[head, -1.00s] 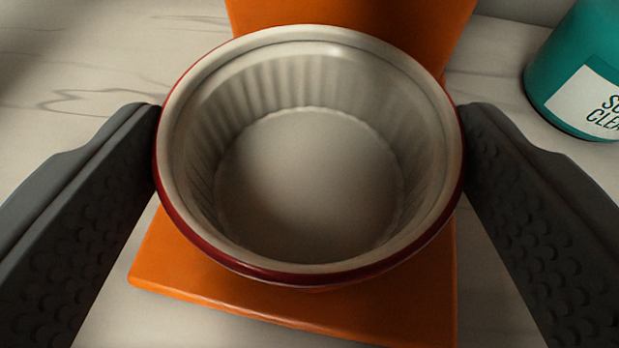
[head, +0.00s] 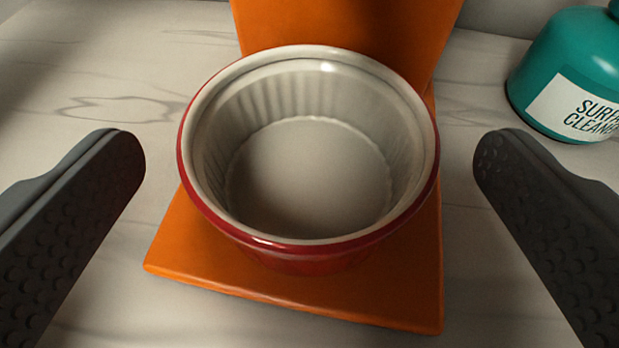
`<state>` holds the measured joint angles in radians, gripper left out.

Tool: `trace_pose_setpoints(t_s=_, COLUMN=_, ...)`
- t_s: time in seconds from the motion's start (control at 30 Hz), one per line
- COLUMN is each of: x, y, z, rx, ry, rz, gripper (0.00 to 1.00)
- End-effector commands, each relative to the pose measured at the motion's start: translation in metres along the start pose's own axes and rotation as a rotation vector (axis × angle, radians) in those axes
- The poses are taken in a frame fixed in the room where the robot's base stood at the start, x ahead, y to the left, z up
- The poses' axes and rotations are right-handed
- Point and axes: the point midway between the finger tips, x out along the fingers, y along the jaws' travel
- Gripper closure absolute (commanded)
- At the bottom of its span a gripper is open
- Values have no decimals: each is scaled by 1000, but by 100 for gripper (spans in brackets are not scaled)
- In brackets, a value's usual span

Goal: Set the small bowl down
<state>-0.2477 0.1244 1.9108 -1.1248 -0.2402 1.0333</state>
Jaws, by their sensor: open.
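The small bowl (head: 305,258) is red outside and cream inside, with a fluted inner wall. It stands upright and empty on an orange base (head: 215,268) in the middle of the head view. My gripper (head: 309,160) is open, with one dark finger on each side of the bowl. Clear gaps show between both fingertips and the bowl's rim, so neither finger touches it. The bowl hides the middle of the orange base.
An orange upright part (head: 345,25) rises behind the bowl. A teal surface cleaner bottle (head: 575,70) stands at the back right, beyond the right finger. The pale marbled counter (head: 90,95) is clear on the left.

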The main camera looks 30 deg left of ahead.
Motion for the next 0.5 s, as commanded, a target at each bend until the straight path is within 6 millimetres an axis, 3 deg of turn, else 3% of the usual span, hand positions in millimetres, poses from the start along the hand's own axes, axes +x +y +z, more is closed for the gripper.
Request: trace_pose_setpoints(t_s=0.5, x=-82, y=0, z=-1, rx=-1, ry=2, rz=0, gripper=0)
